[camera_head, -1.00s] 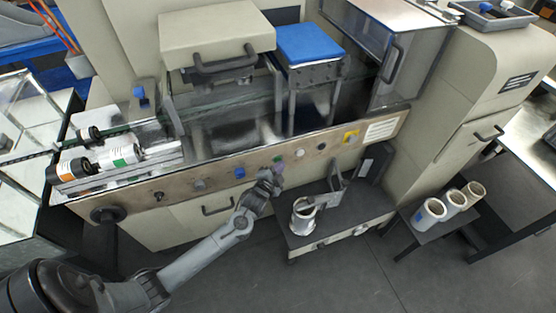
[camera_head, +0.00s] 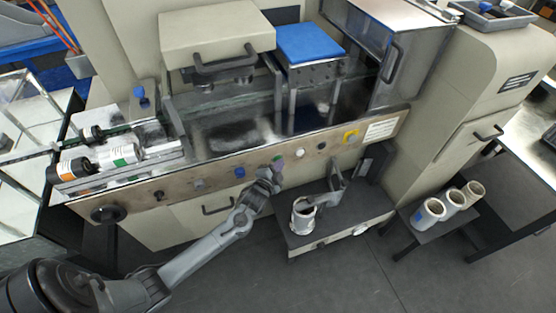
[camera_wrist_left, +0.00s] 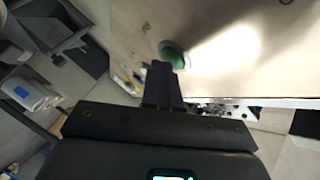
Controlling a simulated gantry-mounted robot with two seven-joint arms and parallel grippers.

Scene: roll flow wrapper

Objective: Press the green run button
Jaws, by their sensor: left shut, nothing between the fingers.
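The green run button (camera_head: 278,158) sits on the brown control panel strip (camera_head: 215,178) along the front of the machine. My left gripper (camera_head: 275,169) is shut and empty, with its fingertips at the panel right by the button. In the left wrist view the green button (camera_wrist_left: 173,54) shows just beyond the tips of the shut left gripper (camera_wrist_left: 160,68), partly covered by them. I cannot tell whether the tips touch it. My right gripper is not in view.
A blue button (camera_head: 239,172), a white button (camera_head: 300,154) and a yellow-framed switch (camera_head: 351,137) share the panel. A low dark shelf with a white roll (camera_head: 303,215) stands below. Several rolls stand on a side table (camera_head: 430,213) at right.

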